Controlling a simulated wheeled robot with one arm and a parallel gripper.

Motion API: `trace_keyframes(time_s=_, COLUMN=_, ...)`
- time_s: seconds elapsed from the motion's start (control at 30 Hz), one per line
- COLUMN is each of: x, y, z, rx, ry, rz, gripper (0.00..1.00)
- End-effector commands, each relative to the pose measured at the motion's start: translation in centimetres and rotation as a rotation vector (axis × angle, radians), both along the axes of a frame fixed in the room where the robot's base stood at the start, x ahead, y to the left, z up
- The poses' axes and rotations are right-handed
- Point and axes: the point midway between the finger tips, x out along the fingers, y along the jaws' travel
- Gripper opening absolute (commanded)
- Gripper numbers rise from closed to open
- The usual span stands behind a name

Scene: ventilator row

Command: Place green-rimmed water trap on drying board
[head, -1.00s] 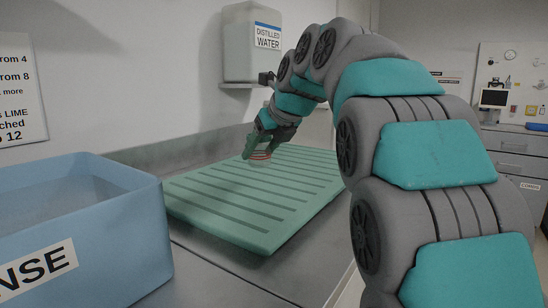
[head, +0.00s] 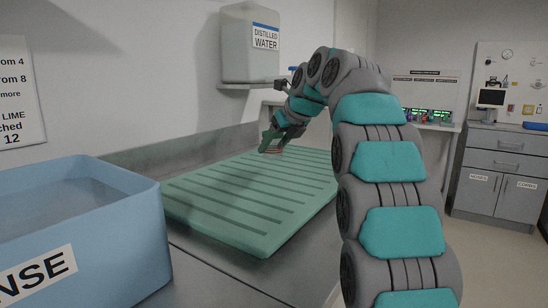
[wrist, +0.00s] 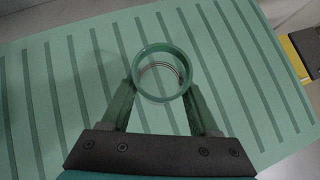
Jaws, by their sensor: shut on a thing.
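The green-rimmed water trap (wrist: 162,50) is a round, open cup with a green rim, seen from above in the wrist view. My gripper (head: 271,144) is shut on the trap, with one finger on each side in the wrist view (wrist: 161,90). The drying board (head: 225,215) is a pale green grooved slab; it also fills most of the wrist view (wrist: 50,85). The trap is over the board's far part. I cannot tell whether it touches the board.
A blue rinse tub (head: 95,235) stands at the front left of the board. A distilled water container (head: 245,45) sits on a wall shelf behind. A yellow and dark item (wrist: 297,57) lies just past the board's edge. The rest of the board is clear.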

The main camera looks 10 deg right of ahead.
Motion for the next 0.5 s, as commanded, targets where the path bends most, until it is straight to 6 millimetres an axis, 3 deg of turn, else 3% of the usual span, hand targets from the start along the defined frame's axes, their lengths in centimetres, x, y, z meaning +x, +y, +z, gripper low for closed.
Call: trace_keyframes(time_s=0.5, x=-0.1, y=0.0, z=-3.4, rx=-0.001, ry=-0.001, rz=0.0, gripper=0.0)
